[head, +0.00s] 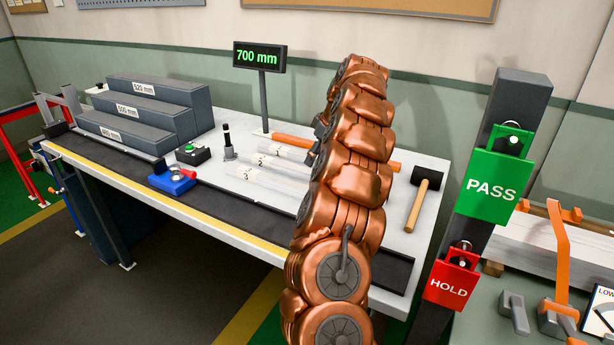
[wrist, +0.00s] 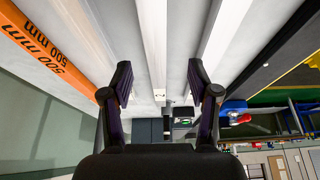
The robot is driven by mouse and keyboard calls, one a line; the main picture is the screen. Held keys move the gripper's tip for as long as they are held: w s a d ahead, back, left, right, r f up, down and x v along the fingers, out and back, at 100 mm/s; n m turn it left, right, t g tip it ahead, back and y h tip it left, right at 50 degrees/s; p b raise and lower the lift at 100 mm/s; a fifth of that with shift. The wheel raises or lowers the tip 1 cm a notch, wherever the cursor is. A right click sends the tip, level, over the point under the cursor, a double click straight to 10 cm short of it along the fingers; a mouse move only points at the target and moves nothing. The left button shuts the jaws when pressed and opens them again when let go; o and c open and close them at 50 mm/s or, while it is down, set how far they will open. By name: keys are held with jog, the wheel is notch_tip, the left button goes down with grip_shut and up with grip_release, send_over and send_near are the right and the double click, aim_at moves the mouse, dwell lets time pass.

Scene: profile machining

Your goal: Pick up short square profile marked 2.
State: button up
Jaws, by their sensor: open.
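Several pale square profiles lie side by side on the bench, partly behind my arm in the head view. The one that seems marked 2 (head: 276,164) is between the one marked 3 (head: 266,180) and a farther pale one (head: 287,151). In the wrist view my gripper (wrist: 159,80) is open and empty. Another pale profile (wrist: 226,30) is to the right. My gripper is hidden in the head view.
An orange bar marked 500 mm (wrist: 38,42) lies left in the wrist view. A mallet (head: 421,195) lies right of my arm. Left are a blue-and-red tool (head: 173,180), a green button box (head: 192,153) and grey steps (head: 150,110). A 700 mm display (head: 260,57) stands behind.

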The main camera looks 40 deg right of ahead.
aim_at(307, 171)
jog(key=shift+d+p+x, duration=0.15)
jog(key=shift+p+x, duration=0.2)
jog(key=shift+x, duration=1.5)
jog(key=shift+d+p+x, duration=0.15)
jog(key=shift+p+x, duration=0.2)
jog(key=shift+x, duration=1.5)
jog(key=shift+w, duration=0.1)
grip_shut()
